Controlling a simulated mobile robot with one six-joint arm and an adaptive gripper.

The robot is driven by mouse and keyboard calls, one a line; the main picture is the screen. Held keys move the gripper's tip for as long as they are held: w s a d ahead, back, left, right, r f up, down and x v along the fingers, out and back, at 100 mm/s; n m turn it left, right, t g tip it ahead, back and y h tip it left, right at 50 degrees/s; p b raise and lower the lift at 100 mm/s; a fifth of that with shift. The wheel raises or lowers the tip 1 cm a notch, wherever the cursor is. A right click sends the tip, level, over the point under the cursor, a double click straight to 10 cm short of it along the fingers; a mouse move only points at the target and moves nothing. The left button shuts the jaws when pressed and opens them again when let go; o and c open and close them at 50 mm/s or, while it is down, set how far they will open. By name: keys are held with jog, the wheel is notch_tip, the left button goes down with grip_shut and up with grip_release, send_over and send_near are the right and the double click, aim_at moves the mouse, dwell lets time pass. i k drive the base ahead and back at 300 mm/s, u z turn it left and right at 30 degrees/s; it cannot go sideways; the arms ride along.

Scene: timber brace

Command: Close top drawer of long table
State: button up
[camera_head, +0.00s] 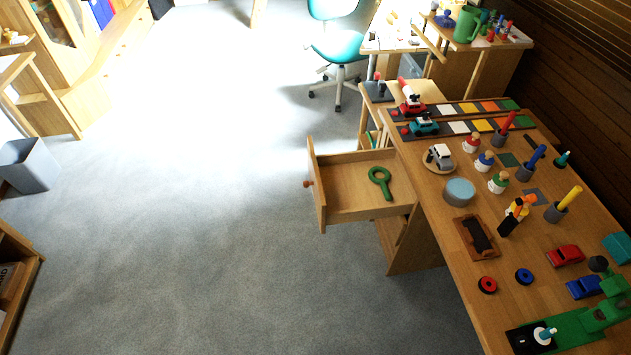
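The long table (447,210) runs down the right side of the view, with many small toys on its top. Its top drawer (345,206) is pulled well out to the left, over the carpet. The drawer front (316,185) carries a round reddish-brown knob (308,183) on its outer face.
Open grey carpet (190,200) lies left of the drawer. A teal swivel chair (340,45) stands beyond it. A grey bin (28,165) and wooden furniture line the left edge. A second desk (395,40) stands behind the long table.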

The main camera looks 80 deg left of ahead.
aim_at(343, 191)
jog(key=z, duration=0.05)
jog(key=k, duration=0.15)
jog(key=u, duration=2.8)
jog(key=i, duration=0.6)
jog(key=z, duration=0.05)
jog(key=k, duration=0.1)
jog(key=u, duration=0.2)
